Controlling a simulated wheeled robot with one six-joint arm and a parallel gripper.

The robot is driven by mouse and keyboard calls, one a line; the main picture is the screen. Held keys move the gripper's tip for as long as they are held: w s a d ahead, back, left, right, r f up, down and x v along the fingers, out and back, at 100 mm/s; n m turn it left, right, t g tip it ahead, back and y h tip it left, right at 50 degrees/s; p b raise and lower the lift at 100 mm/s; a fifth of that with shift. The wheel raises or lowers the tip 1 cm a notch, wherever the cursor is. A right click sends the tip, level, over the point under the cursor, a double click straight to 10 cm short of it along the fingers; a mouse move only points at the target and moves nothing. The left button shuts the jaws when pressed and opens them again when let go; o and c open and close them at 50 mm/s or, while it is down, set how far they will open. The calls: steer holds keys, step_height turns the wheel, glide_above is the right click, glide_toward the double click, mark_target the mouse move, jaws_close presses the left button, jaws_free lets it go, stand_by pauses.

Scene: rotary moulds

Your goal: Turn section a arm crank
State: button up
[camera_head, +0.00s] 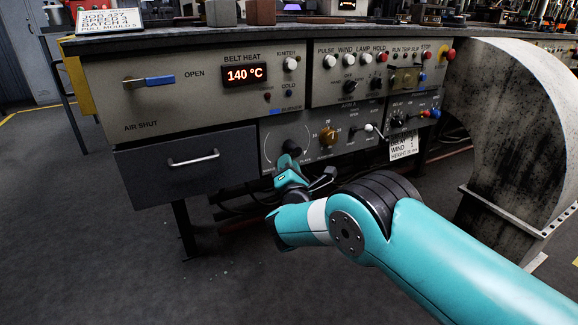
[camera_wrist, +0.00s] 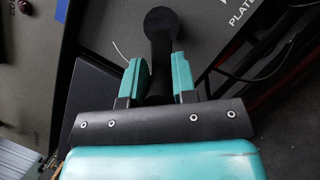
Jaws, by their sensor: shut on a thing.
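The dark arm crank (camera_head: 291,147) is on the left part of the lower grey panel, with a faint ring of markings around it. In the wrist view the crank (camera_wrist: 159,24) is a black bar with a round end at the top. My gripper (camera_head: 287,165) reaches the panel from below. In the wrist view the two teal fingers of my gripper (camera_wrist: 158,68) stand on either side of the crank's near part, shut on it. The fingers and wrist hide that end of the crank, and the panel lettering is partly covered.
A dark drawer (camera_head: 188,161) with a metal handle is left of the crank. A brass knob (camera_head: 327,137) and a white-tipped lever (camera_head: 369,128) are close on the right. A large curved metal chute (camera_head: 510,120) stands at the right. Hoses hang under the bench.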

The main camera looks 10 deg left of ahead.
steer(key=shift+w+a+r, duration=0.1)
steer(key=shift+r, duration=0.4)
steer(key=o, duration=0.9)
steer(key=shift+f, duration=0.25)
steer(key=shift+s+f, duration=0.15)
steer(key=shift+s, duration=0.15)
steer(key=b+v, duration=0.1)
steer(key=v, duration=0.2)
steer(key=b+v, duration=0.1)
steer(key=v, duration=0.1)
steer(key=f+b+v, duration=0.1)
steer(key=b+v, duration=0.1)
steer(key=v, duration=0.1)
steer(key=shift+s, duration=0.3)
steer(key=shift+s+b, duration=0.1)
steer(key=shift+b, duration=0.7)
